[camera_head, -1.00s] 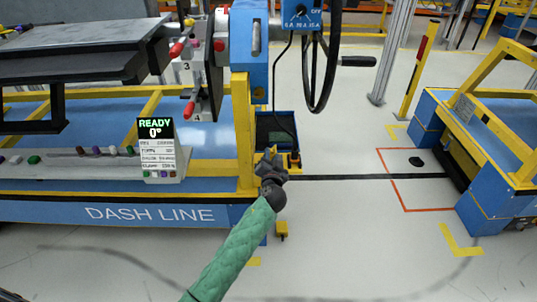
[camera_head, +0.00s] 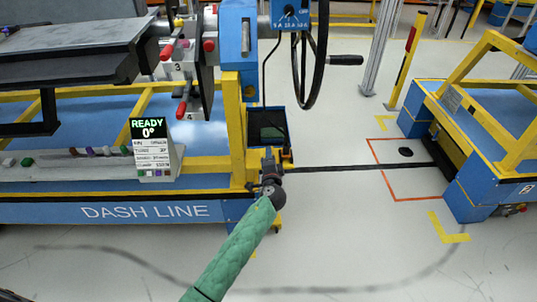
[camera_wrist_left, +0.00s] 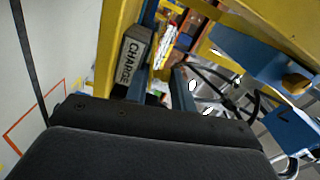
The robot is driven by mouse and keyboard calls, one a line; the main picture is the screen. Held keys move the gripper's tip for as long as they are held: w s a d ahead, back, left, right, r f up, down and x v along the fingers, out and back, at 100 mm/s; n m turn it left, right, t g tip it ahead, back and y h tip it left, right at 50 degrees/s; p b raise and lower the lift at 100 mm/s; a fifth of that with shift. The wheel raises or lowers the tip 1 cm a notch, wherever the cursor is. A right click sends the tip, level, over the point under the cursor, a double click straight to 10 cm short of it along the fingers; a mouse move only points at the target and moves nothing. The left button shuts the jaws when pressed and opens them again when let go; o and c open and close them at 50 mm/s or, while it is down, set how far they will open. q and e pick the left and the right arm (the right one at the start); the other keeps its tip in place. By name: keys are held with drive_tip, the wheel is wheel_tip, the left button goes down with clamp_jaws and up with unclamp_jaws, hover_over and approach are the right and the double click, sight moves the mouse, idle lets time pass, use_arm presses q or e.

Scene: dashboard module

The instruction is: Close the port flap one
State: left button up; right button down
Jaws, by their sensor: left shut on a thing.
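My left gripper (camera_head: 269,157), on a green-sleeved arm, points away from me beside the foot of a yellow post at the right end of the dash line bench. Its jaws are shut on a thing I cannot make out. In the left wrist view the black gripper body (camera_wrist_left: 150,150) fills the bottom, with a box marked CHARGE (camera_wrist_left: 134,55) beyond it. The dashboard module (camera_head: 190,70) is at the upper left, with red-tipped levers and the numbers 3 and 4. I cannot pick out port flap one. My right gripper is not in view.
A display reading READY 0° (camera_head: 152,148) stands on the blue bench (camera_head: 110,211). A black steering wheel (camera_head: 302,70) hangs right of the yellow post (camera_head: 234,120). A blue and yellow cart (camera_head: 420,125) stands at the right.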

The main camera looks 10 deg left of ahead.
use_arm(q)
drive_tip(key=shift+f+m, duration=0.1)
drive_tip(key=shift+m, duration=0.2)
drive_tip(key=shift+s+d+f, duration=0.1)
drive_tip(key=shift+f, duration=0.2)
idle(1.0)
drive_tip(key=o, duration=0.9)
drive_tip(key=shift+r+v, duration=0.15)
drive_tip(key=shift+v, duration=2.05)
drive_tip(key=shift+r+v, duration=0.2)
drive_tip(key=shift+v, duration=1.95)
